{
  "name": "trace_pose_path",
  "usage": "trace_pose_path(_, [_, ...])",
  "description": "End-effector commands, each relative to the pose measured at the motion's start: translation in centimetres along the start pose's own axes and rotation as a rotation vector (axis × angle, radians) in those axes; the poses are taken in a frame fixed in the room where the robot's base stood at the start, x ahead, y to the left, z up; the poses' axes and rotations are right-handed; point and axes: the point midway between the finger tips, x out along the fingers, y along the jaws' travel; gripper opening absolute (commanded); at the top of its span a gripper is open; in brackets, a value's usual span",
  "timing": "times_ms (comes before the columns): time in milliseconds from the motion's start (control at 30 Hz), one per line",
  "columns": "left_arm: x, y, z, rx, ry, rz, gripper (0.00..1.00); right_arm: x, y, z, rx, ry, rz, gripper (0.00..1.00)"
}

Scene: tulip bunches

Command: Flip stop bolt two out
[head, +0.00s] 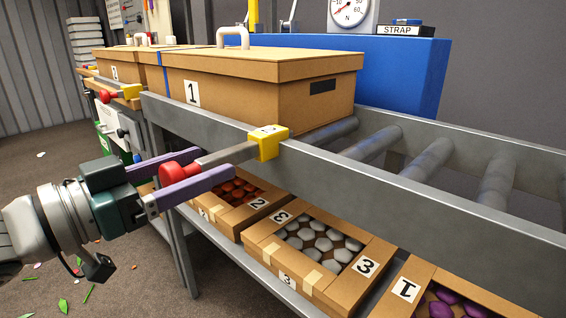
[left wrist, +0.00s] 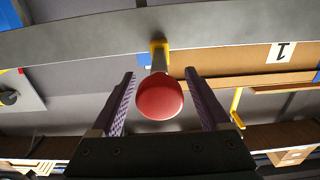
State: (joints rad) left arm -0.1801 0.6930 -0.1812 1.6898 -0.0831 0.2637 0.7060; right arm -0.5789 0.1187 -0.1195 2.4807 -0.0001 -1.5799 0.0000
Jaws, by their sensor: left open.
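The near stop bolt is a grey bar with a red knob (head: 180,170) and a yellow bracket (head: 268,142) on the conveyor's side rail; the bracket's small label is too small to read. My left gripper (head: 208,163) is open, with its lilac fingers on either side of the knob. In the left wrist view the red knob (left wrist: 160,97) sits between the two open fingers, with a gap on each side. A second bolt with a red knob (head: 108,97) and yellow bracket (head: 131,92) is farther along the rail at left. My right gripper is not in view.
A lidded cardboard box marked 1 (head: 262,85) stands on the rollers behind the grey rail (head: 400,180). Open numbered crates, including one with white contents (head: 318,245), sit on a shelf below. Bare rollers (head: 430,155) lie to the right.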

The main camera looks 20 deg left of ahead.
Motion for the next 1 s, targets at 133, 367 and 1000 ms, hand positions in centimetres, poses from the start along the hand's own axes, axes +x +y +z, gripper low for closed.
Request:
trace_pose_path(133, [0.0, 0.0, 0.02, 0.0, -0.001, 0.0, 0.79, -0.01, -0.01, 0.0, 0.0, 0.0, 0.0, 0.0])
trace_pose_path(367, [-0.03, 0.0, 0.03, -0.001, -0.001, 0.0, 0.58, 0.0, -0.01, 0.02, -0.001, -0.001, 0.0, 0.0])
trace_pose_path(1000, [-0.04, 0.0, 0.03, -0.001, -0.001, 0.0, 0.0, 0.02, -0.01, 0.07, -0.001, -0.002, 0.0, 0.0])
